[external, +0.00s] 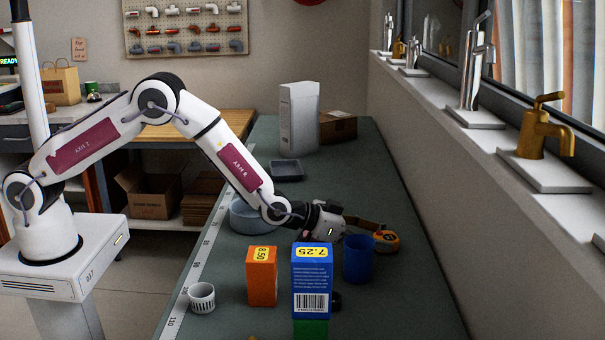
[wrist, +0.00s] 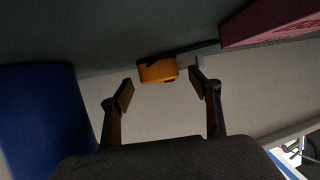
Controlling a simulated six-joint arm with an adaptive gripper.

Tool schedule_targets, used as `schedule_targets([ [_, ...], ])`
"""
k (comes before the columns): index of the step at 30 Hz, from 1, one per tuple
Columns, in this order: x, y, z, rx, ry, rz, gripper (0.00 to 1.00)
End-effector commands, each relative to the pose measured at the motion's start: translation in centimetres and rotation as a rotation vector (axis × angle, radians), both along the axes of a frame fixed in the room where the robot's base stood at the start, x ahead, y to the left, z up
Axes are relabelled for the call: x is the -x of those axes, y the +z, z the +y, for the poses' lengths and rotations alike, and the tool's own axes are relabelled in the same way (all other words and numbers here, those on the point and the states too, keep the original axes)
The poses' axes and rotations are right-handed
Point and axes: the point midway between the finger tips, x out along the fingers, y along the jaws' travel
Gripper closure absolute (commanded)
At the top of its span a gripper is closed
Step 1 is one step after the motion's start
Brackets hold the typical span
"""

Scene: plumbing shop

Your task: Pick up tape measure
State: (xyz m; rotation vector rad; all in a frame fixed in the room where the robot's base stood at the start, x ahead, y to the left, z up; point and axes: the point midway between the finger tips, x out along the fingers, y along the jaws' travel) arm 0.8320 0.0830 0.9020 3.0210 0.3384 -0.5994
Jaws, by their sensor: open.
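The orange tape measure (external: 387,242) lies on the dark green bench top, just right of and behind the blue cup. In the wrist view the tape measure (wrist: 157,71) shows ahead of the gap between my fingertips, with a dark part beside it. My gripper (external: 371,231) is low over the bench, its fingers reaching right towards the tape measure. In the wrist view my gripper (wrist: 161,91) is open, with nothing between its fingers. Whether a finger touches the tape measure I cannot tell.
The blue cup (external: 358,260) stands close beside my gripper; a large blue shape (wrist: 38,120) fills the wrist view's left side. A blue box (external: 312,280) and an orange box (external: 262,277) stand in front. A grey-blue bowl (external: 245,222) is left. The bench's right side is clear.

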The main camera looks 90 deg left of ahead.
Motion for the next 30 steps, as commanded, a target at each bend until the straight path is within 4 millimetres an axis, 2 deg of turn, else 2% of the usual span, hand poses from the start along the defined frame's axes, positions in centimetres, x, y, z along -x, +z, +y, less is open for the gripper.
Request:
schedule_targets([
  [7,-1.2,-0.6,0.3,0.001,0.0,0.0,0.38],
  [24,-1.4,-0.6,0.3,0.001,0.0,0.001,0.38],
  [25,-1.4,-0.6,0.3,0.001,0.0,0.001,0.41],
  [30,-1.4,-0.6,0.3,0.001,0.0,0.001,0.85],
])
